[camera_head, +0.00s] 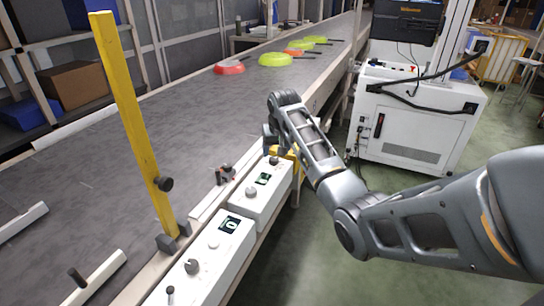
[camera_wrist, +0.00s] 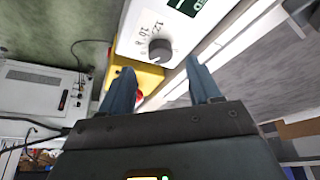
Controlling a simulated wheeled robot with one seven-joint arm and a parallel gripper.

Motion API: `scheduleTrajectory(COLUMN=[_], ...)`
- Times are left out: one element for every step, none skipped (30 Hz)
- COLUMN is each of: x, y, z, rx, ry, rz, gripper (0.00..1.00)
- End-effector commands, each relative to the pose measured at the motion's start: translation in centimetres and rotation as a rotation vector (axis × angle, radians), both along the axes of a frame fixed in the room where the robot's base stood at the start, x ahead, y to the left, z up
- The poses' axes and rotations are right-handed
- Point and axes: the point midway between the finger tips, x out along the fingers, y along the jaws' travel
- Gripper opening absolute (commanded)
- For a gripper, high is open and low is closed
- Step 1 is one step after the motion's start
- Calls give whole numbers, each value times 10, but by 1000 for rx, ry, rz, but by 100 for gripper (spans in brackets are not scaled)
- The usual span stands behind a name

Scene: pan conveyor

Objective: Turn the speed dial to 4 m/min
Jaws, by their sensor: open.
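The dial (camera_wrist: 160,50) is a dark grey round knob on a white control box (camera_wrist: 133,40). Printed numbers including 12, 10 and 8 show beside it in the wrist view; its pointer setting is too small to read. In the head view the dial (camera_head: 274,160) is at the far end of the far box (camera_head: 262,205), which has a small lit display (camera_head: 263,179). My gripper (camera_wrist: 160,76) is open and empty, its two blue-grey fingers on either side of the dial's line and apparently short of it. In the head view the fingers are mostly hidden by my wrist.
A yellow block with a red part (camera_wrist: 148,80) sits just beyond the dial. A nearer white control box (camera_head: 205,255) has more knobs. The conveyor (camera_head: 120,180) carries red and green pans (camera_head: 275,59) at the far end. A yellow post (camera_head: 133,120) stands at its edge.

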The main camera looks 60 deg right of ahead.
Motion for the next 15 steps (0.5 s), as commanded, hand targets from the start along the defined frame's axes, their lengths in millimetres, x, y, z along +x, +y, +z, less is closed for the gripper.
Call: scheduleTrajectory(x=[2,3,4,5,7,8,9,10,11,11,12,12,12,12,13], y=[-3,-4,-6,-7,-8,-9,-10,-11,-12,-13,-13,-13,-14,-14,-14], z=[-8,-13,-19,-23,-26,-30,-33,-36,-39,-40,-42,-43,-44,-44,-45], rx=[1,2,2,2,1,2,1,1,0,1,0,0,0,0,0], ry=[2,3,2,2,2,1,0,0,0,0,0,-2,-2,-2,-2], rz=[0,0,-1,-1,-1,-1,-1,-1,-1,-1,-1,-1,-1,-1,-1], gripper=[63,63,63,63,63,63,63,63,63,63,63,63,63,63,63])
